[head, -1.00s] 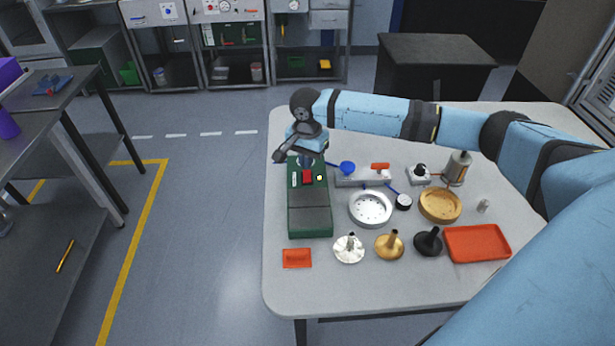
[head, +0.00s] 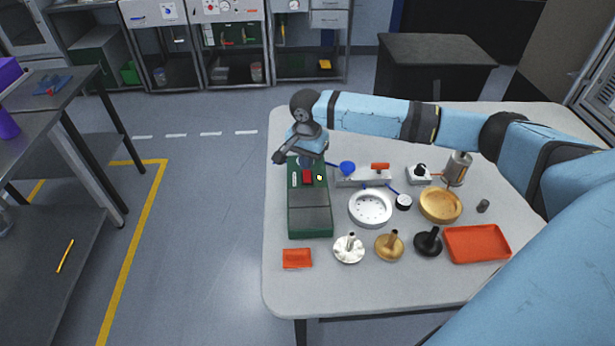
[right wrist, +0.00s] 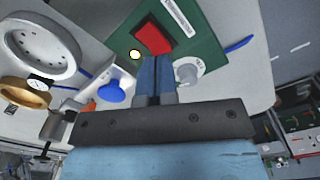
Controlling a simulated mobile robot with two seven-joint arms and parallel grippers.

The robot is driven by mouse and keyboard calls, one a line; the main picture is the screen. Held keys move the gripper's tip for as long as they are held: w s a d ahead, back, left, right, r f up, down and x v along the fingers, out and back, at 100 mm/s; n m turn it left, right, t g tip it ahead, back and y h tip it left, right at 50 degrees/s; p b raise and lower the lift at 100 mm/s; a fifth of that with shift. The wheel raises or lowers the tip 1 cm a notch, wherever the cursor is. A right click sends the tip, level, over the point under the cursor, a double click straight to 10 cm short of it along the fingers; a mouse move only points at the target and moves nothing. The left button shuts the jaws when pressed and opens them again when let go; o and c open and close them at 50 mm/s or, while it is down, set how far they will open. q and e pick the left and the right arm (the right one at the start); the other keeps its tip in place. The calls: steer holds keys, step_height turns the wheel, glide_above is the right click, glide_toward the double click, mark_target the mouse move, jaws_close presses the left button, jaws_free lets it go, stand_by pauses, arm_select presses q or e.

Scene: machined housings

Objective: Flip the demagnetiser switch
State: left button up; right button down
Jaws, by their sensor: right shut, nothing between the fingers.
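The demagnetiser is a green box with a dark top plate (head: 310,215) on the left part of the table. Its red switch (head: 308,177) is on the far end of its top, and shows large in the right wrist view (right wrist: 153,38). My right gripper (right wrist: 155,58) is shut and empty, its fingertips close to the switch's near edge. I cannot tell whether they touch it. A small pale round light (right wrist: 135,54) and a grey knob (right wrist: 187,72) sit on either side of the fingers. My left gripper is not in view.
A grey block with a blue knob (head: 347,168) stands right of the demagnetiser. A white perforated dish (head: 370,209), a gold dish (head: 440,205), several stemmed discs and a red tray (head: 477,243) fill the right side.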

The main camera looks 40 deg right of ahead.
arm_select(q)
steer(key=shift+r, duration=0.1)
arm_select(e)
steer(key=shift+s+f, duration=0.1)
steer(key=shift+f, duration=1.2)
stand_by(0.4)
step_height(320, 180, up, 3)
steer(key=p, duration=0.3)
steer(key=shift+f, duration=0.2)
step_height(320, 180, up, 3)
steer(key=p, duration=0.3)
steer(key=shift+f+p, duration=0.2)
steer(key=shift+p, duration=0.1)
steer(key=shift+r, duration=0.65)
steer(key=shift+r+p, duration=0.25)
steer(key=shift+p, duration=0.05)
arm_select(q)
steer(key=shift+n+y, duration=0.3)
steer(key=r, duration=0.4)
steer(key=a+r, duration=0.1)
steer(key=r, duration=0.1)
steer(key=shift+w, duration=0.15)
